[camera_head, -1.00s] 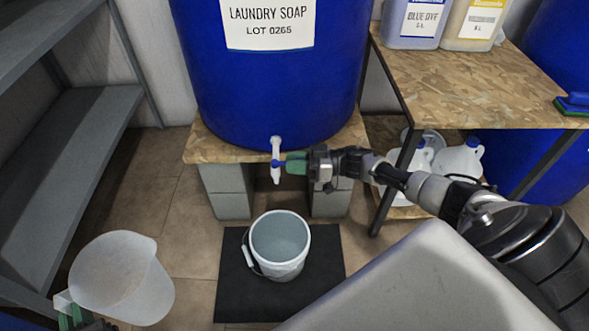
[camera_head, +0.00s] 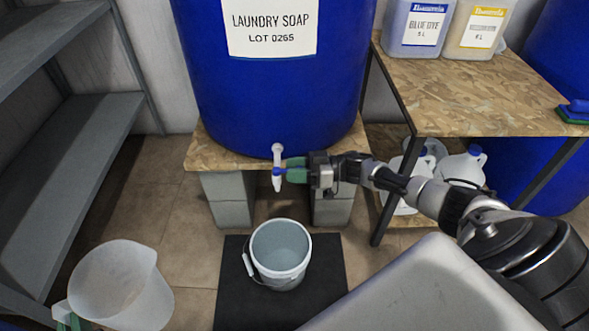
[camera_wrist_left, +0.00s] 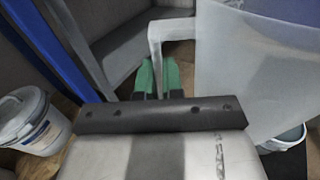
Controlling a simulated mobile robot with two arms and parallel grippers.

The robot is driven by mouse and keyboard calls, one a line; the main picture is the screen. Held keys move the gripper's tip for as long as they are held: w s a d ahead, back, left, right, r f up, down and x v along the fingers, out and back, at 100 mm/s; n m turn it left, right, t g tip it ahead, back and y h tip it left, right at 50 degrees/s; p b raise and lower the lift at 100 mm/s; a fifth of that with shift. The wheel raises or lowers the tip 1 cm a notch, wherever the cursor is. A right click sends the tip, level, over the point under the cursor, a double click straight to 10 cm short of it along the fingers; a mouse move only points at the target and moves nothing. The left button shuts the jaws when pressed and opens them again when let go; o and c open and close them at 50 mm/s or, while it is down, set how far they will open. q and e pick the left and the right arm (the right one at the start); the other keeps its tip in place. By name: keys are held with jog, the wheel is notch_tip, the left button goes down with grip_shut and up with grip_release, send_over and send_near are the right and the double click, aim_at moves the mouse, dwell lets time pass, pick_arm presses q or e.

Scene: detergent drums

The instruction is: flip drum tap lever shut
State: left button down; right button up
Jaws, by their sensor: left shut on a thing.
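The blue drum (camera_head: 275,100) labelled laundry soap stands on a board over grey blocks. Its white tap (camera_head: 278,182) hangs at the lower front, with a blue lever (camera_head: 279,171) pointing sideways toward my right gripper. My right gripper (camera_head: 292,169) has its green fingers spread apart at the lever, one above and one below; contact is unclear. My left gripper (camera_head: 66,320) is shut on the handle of a translucent jug (camera_head: 120,285), at the lower left. In the left wrist view, the green fingers (camera_wrist_left: 157,78) grip the handle (camera_wrist_left: 155,42) of the jug (camera_wrist_left: 255,70).
A pale bucket (camera_head: 281,252) stands on a black mat (camera_head: 235,295) below the tap. Grey shelving (camera_head: 60,190) is at left. A wooden table (camera_head: 470,90) with bottles is at right, with white jugs (camera_head: 462,165) below it.

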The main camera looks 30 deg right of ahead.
pick_arm(q)
jog(key=shift+r+p, duration=0.5)
pick_arm(e)
jog(key=v, duration=1.2)
jog(key=shift+w, duration=0.1)
